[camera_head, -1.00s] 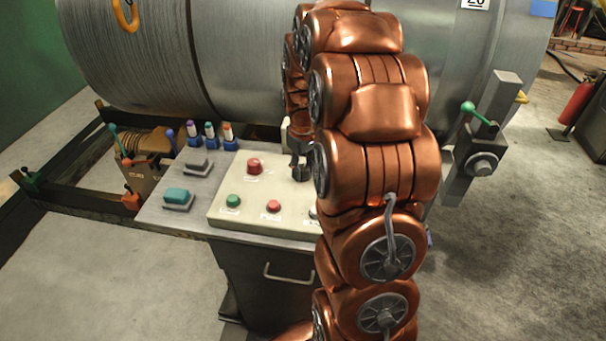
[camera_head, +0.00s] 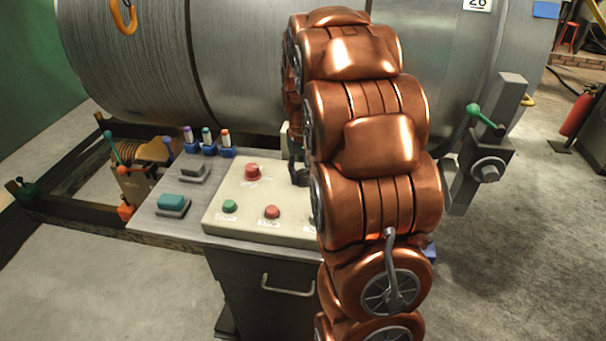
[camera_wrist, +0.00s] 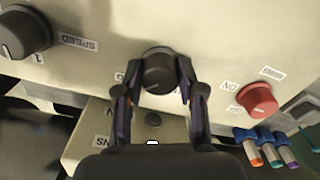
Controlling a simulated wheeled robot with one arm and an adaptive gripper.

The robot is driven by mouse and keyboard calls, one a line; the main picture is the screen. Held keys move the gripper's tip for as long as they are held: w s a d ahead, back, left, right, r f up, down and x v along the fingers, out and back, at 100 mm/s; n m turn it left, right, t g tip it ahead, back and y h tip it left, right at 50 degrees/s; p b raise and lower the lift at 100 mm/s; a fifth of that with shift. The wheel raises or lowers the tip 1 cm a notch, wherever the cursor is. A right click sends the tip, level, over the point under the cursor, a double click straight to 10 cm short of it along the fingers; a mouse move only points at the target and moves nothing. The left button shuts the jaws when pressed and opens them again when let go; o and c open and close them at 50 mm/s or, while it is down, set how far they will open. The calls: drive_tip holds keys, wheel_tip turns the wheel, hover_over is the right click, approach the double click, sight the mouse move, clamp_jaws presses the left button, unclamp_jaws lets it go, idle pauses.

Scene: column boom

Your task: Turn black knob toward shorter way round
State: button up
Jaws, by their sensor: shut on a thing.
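In the wrist view, a black knob (camera_wrist: 158,74) stands on the cream panel (camera_wrist: 215,35), between the two fingers of my gripper (camera_wrist: 159,82). The fingers are shut on the knob from both sides. Lettering around the knob is partly covered by the fingers. A second black knob (camera_wrist: 22,32), beside a SPEED label, sits at the upper left of the wrist view and is untouched. In the head view, my copper arm hides most of the gripper and the held knob; only dark finger parts (camera_head: 299,172) show at the panel's right.
Green (camera_head: 229,206) and red (camera_head: 272,212) buttons sit on the panel's near side. Several markers in blue holders (camera_head: 208,150) stand behind. A large metal drum (camera_head: 240,75) is behind the console.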

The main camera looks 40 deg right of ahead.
sight(303, 172)
drive_tip(key=o, duration=1.1)
drive_tip(key=shift+o, duration=0.2)
drive_tip(key=shift+r, duration=0.15)
wheel_tip(303, 172, up, 12)
idle(0.4)
drive_tip(key=s+a+f+n+g+p, duration=0.1)
drive_tip(key=s+a+f+n, duration=0.1)
drive_tip(key=s+a, duration=0.9)
drive_tip(key=s+a+f+n+p, duration=0.2)
drive_tip(key=s+a+f+n, duration=0.1)
drive_tip(key=s+a, duration=0.8)
drive_tip(key=s+f, duration=0.1)
drive_tip(key=s, duration=0.4)
drive_tip(key=shift+a+f+g, duration=0.15)
drive_tip(key=shift+f+g, duration=0.1)
drive_tip(key=shift+g, duration=0.15)
